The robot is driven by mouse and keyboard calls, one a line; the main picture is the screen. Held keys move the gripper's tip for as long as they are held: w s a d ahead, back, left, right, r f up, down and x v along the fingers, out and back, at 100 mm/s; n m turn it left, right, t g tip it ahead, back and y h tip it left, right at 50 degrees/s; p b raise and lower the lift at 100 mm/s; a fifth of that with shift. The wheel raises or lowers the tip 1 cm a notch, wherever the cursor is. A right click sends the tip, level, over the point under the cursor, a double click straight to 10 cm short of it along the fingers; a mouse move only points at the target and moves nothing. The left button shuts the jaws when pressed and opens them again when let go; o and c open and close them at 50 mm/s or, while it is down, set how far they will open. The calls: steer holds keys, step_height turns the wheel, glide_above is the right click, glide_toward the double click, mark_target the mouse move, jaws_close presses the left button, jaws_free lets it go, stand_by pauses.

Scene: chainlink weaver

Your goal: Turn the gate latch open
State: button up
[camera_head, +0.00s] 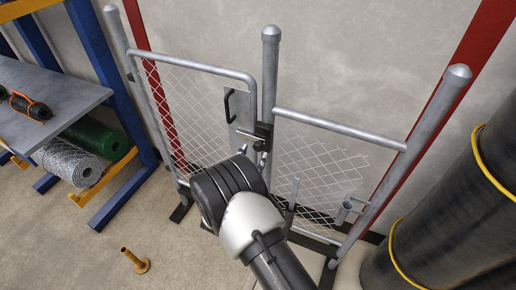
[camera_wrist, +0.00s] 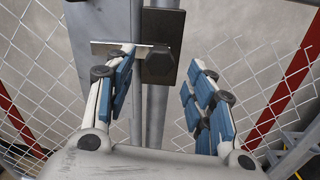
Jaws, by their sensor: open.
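The gate latch (camera_wrist: 168,28) is a dark plate with a dark block on the grey post, with a thin pale bar running left toward the gate's metal plate (camera_wrist: 98,30). In the head view the latch (camera_head: 264,132) sits on the middle post, right of the black pull handle (camera_head: 228,102). The mesh gate (camera_head: 190,110) stands left of this post. My gripper (camera_wrist: 165,62) is open, its blue-padded fingers to either side of the latch block in the wrist view. The left finger overlaps the bar in the picture; contact cannot be told. My wrist hides most of the gripper in the head view.
A fixed mesh panel (camera_head: 310,165) stands right of the middle post. A large black roll (camera_head: 455,215) with yellow bands is at far right. A blue-framed shelf (camera_head: 60,85) holding rolls is at left.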

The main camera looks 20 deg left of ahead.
mark_target(257, 149)
steer(key=shift+w+d, duration=0.1)
steer(key=shift+w, duration=2.7)
steer(key=shift+c, duration=0.5)
jaws_close()
